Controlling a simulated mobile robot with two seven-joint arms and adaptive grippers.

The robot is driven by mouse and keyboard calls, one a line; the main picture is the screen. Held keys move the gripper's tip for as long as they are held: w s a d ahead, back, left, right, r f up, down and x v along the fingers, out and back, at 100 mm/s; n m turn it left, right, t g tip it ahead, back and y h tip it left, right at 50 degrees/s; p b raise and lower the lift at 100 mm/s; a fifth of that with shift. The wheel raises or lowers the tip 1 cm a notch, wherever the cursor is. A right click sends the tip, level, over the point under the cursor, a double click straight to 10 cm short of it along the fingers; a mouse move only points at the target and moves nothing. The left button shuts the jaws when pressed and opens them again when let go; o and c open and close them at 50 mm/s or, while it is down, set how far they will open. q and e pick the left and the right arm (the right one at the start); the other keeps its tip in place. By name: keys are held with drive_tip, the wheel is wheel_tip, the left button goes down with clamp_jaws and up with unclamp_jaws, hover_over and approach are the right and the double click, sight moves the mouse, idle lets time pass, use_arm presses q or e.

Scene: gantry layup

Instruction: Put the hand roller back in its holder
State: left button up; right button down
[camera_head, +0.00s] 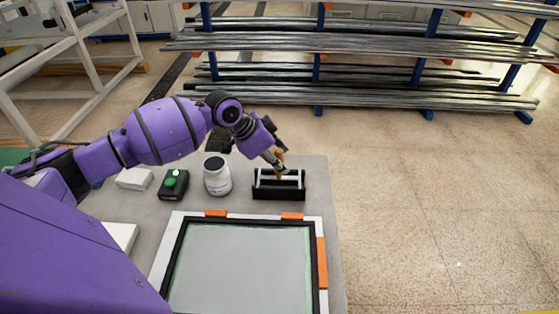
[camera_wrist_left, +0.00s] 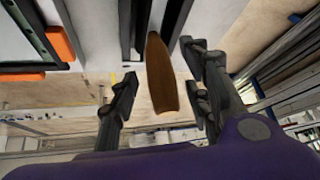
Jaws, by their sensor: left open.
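The hand roller's brown wooden handle (camera_head: 280,157) stands up at the black holder (camera_head: 279,194) on the table. In the left wrist view the handle (camera_wrist_left: 162,78) lies between the fingers, with gaps on both sides. A pale part shows inside the holder, but I cannot tell roller from holder there or how fully the roller is seated. Dark holder rails (camera_wrist_left: 136,25) show beside the handle in the wrist view. My left gripper (camera_head: 274,158) is open around the handle above the holder; its fingers also show in the wrist view (camera_wrist_left: 162,90). My right gripper is out of view.
A white jar (camera_head: 217,176) and a black box with green buttons (camera_head: 173,184) stand left of the holder. A framed grey panel (camera_head: 245,262) with orange blocks lies in front. Floor is clear to the right; a metal rack (camera_head: 365,45) stands behind.

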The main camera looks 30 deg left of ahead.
use_arm(q)
drive_tip(key=v, duration=1.1)
